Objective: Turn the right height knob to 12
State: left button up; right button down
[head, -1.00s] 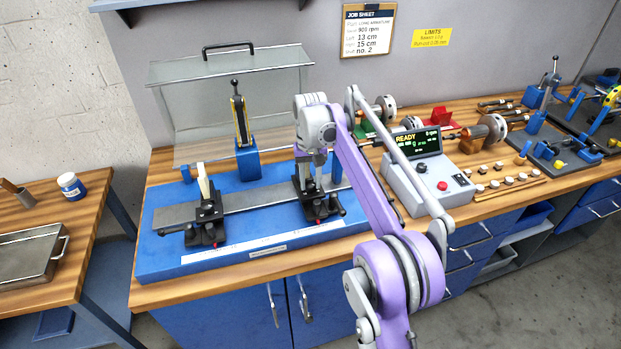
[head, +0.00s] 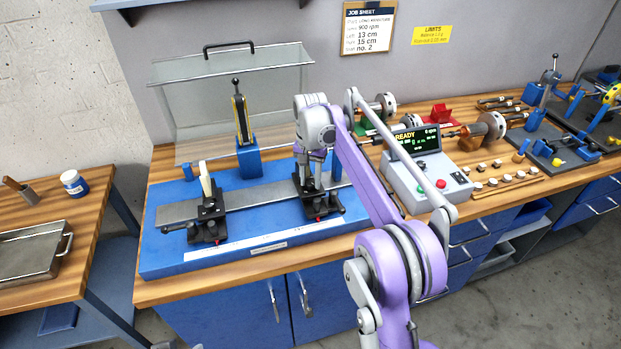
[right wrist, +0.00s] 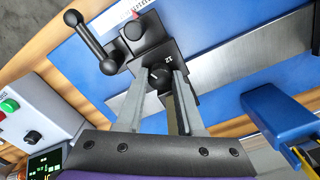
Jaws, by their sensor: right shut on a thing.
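The right support stand (head: 325,205), black with a lever handle, stands on the steel rail of the blue balancing base. My right gripper (head: 308,185) points straight down over it. In the right wrist view the two grey fingers (right wrist: 158,100) sit on either side of the small black height knob (right wrist: 160,78) and are shut on it. A small white number beside the knob looks like 12, though it is tiny. The left support stand (head: 207,217) is on the same rail, with a pale upright piece. My left gripper is not in view.
A blue post with a black and yellow upright (head: 241,120) stands behind the rail, before a clear guard (head: 190,105). The control box (head: 425,180) reads READY. Rotors (head: 490,125) lie farther right. The job sheet (head: 367,27) lists left 13 cm and right 15 cm.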

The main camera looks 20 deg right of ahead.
aim_at(311, 182)
jog(key=c, duration=0.5)
grip_release()
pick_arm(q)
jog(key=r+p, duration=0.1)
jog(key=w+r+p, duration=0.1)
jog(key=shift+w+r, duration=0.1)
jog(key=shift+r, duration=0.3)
pick_arm(e)
notch_tip(311, 182, up, 11)
jog(key=shift+f, duration=0.1)
